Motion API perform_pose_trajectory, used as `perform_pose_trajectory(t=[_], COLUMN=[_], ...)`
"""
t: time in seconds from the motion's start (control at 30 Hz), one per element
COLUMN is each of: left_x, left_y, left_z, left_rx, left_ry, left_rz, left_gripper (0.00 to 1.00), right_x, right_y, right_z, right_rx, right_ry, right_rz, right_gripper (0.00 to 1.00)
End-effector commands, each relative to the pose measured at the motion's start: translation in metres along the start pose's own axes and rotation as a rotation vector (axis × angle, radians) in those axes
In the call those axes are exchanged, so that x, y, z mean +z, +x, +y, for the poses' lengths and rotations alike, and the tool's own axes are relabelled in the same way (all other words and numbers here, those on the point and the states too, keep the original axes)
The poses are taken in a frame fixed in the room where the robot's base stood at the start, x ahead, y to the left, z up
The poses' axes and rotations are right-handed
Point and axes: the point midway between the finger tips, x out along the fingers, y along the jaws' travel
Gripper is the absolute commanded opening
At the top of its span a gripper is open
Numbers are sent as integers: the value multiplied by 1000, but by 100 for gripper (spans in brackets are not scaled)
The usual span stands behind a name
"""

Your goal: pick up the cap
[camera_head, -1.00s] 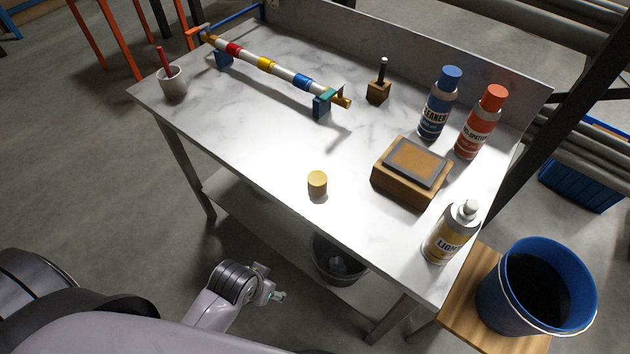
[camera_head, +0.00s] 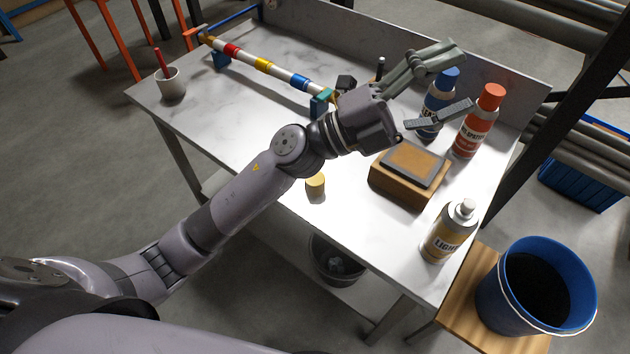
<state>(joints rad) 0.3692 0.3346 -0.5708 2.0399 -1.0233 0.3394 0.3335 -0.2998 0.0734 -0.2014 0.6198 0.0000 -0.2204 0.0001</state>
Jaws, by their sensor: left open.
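The cap (camera_head: 316,186) is a small yellow-tan cylinder standing on the white marbled tabletop, near its front edge. My left gripper (camera_head: 452,84) is open and empty, up and to the right of the cap, in front of the blue bottle in the picture. My right gripper is not in view.
A wooden block with a grey-framed pad (camera_head: 408,186) stands right of the cap. A blue bottle (camera_head: 430,126), a red bottle (camera_head: 478,124) and a yellow-labelled bottle (camera_head: 450,233) stand at the right.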

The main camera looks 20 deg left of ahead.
Motion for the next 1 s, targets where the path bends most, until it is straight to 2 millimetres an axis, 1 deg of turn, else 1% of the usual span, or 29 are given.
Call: perform_pose_trajectory(t=[0.03, 0.07, 0.1, 0.17, 0.2, 0.27, 0.3, 0.37, 0.4, 0.43, 0.5, 0.57, 0.6, 0.63, 0.7, 0.8, 0.87, 0.97, 1.0], left_x=[-18, -28, -38, -45, -44, -34, -22, 2, 20, 34, 65, 86, 98, 106, 118, 126, 128, 129, 130], left_y=[9, 10, 8, -2, -13, -36, -53, -83, -103, -118, -150, -172, -184, -192, -206, -217, -222, -232, -235], left_z=[15, 27, 44, 71, 88, 111, 123, 132, 133, 131, 119, 104, 94, 86, 71, 60, 61, 75, 82], left_rx=[100, 165, 261, 421, 537, 728, 862, 1070, 1207, 1306, 1522, 1678, 1766, 1825, 1927, 2006, 2026, 2031, 2029], left_ry=[85, 129, 186, 268, 318, 387, 429, 479, 504, 520, 541, 548, 547, 545, 537, 525, 521, 516, 515], left_rz=[138, 217, 316, 450, 527, 626, 678, 733, 754, 763, 759, 739, 722, 708, 679, 655, 649, 651, 652], left_gripper=[63, 63, 63, 63, 63, 63, 63, 63, 63, 63, 63, 63, 63, 63, 63, 63, 63, 63, 63], right_x=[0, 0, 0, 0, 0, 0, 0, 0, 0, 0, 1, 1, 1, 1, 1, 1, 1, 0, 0], right_y=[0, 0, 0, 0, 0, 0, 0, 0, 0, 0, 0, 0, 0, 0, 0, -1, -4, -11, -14], right_z=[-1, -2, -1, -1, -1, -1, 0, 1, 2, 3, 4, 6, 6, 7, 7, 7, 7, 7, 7], right_rx=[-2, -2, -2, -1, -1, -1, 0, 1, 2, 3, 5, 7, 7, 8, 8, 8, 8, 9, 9], right_ry=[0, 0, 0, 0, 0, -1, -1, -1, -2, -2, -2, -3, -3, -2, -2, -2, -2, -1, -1], right_rz=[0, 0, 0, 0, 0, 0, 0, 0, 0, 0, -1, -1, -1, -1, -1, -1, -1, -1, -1], right_gripper=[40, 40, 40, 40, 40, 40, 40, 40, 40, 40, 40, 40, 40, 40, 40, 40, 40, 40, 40])
